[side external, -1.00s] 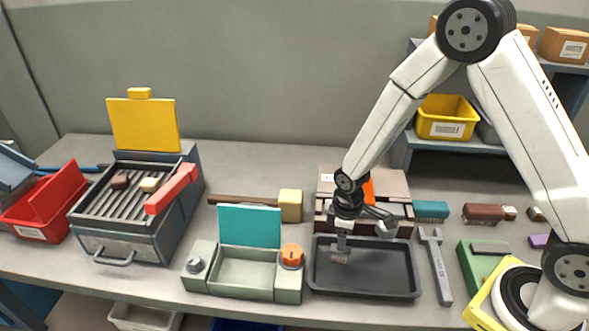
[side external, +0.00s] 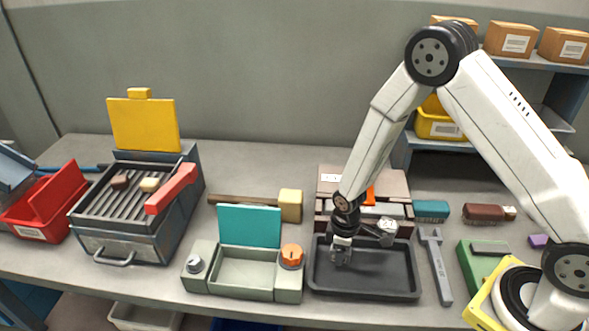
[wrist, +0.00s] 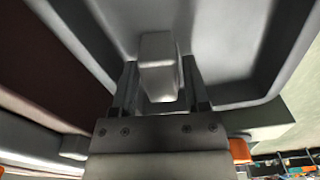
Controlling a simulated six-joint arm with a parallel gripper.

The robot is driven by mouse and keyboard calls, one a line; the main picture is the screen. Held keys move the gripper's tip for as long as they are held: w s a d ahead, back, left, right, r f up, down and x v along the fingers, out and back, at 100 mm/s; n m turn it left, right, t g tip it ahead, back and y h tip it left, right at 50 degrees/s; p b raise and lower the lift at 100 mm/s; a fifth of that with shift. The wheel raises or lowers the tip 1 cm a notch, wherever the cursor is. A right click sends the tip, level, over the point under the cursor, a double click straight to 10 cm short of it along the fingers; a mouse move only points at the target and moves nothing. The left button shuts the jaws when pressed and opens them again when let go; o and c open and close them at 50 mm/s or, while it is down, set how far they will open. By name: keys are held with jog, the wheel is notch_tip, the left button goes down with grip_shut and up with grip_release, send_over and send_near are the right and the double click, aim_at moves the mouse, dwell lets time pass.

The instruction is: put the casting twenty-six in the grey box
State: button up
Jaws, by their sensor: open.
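A small pale grey block (wrist: 158,65), likely the casting, lies in the dark tray (side external: 395,293). I cannot read a number on it. My gripper (side external: 341,262) is lowered into the left part of the tray. In the wrist view my open fingers (wrist: 160,88) stand on both sides of the block, with gaps showing; in the side view the gripper mostly hides it. A pale grey box (side external: 228,291) with a raised teal lid (side external: 250,226) stands left of the tray, open and empty inside.
A slatted heater (side external: 125,245) with a raised yellow lid and red handle holds two small pieces, brown and cream. A red bin (side external: 45,230) is at far left. A grey wrench-like tool (side external: 437,265) lies right of the tray. An orange knob (side external: 291,256) tops the box's right side.

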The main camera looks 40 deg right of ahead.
jog(key=shift+f, duration=0.45)
grip_shut()
